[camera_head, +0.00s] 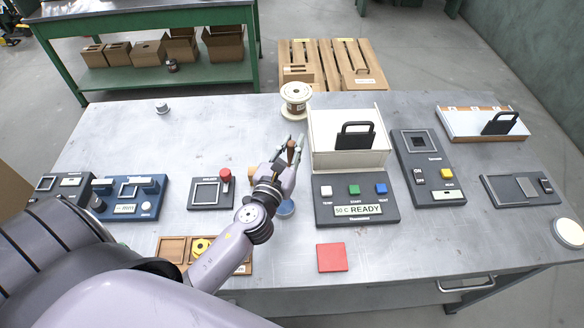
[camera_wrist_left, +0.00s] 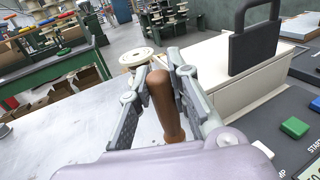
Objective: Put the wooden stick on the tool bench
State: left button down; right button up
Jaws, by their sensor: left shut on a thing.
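My left gripper (camera_head: 290,150) is shut on the wooden stick (camera_wrist_left: 165,105), a brown rod with a rounded end. The stick stands up between the two fingers in the left wrist view, and its lower part is hidden by the hand. In the head view only a little of it shows at the fingertips. The gripper is over the grey table (camera_head: 300,220), just left of a white box. A green bench (camera_head: 150,18) stands beyond the table at the back left; in the left wrist view coloured tool handles show on a green bench there. My right gripper is not in view.
A white spool (camera_head: 296,98) stands near the table's back edge, beyond the gripper. The white box (camera_head: 340,140) with a black handle and a control panel (camera_head: 357,199) are to the right. Cardboard boxes (camera_head: 149,53) sit on the bench's lower shelf. The table's back left is mostly clear.

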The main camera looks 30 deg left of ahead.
pick_arm(q)
notch_tip(320, 180, down, 6)
jog(key=b, duration=0.3)
jog(key=shift+f+b, duration=0.25)
jog(key=shift+b, duration=0.15)
jog(key=shift+f, duration=0.1)
jog(key=c, duration=1.5)
grip_release()
